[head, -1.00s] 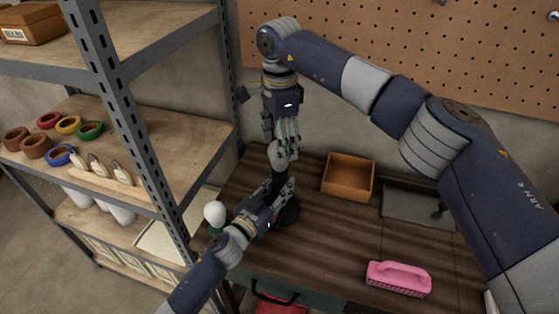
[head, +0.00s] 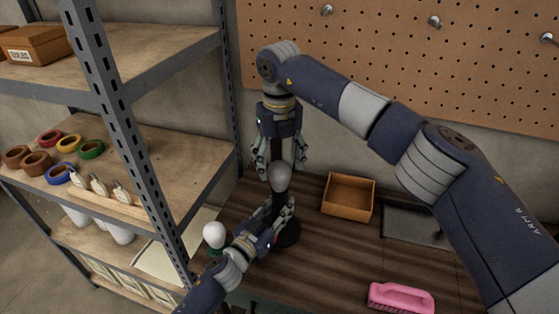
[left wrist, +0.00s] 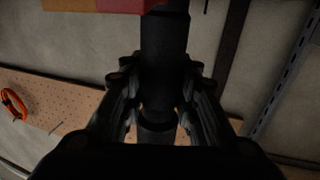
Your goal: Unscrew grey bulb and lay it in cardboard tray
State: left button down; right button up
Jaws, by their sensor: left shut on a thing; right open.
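The grey bulb (head: 279,176) sits upright on top of a black lamp stand (head: 287,236) on the dark wooden table. My left gripper (head: 281,207) is shut on the stand just below the bulb. In the left wrist view the dark post (left wrist: 165,50) runs between the fingers of my left gripper (left wrist: 158,108). My right gripper (head: 281,168) is open, pointing down from above, with its fingers spread on either side of the bulb's top. The cardboard tray (head: 346,211) stands on the table right of the lamp and looks empty.
A white bulb (head: 214,232) with a green lower part is left of my left gripper. A pink brush (head: 401,298) lies at the front right, and a grey mat (head: 412,226) lies right of the tray. A metal shelf (head: 125,130) stands close on the left.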

aim_at(280, 186)
jog(key=m, duration=1.2)
jog(key=shift+m, duration=0.3)
jog(key=m, duration=1.3)
jog(key=shift+f, duration=0.4)
notch_tip(280, 186, down, 7)
jog(key=shift+f, duration=0.15)
jog(key=c, duration=1.3)
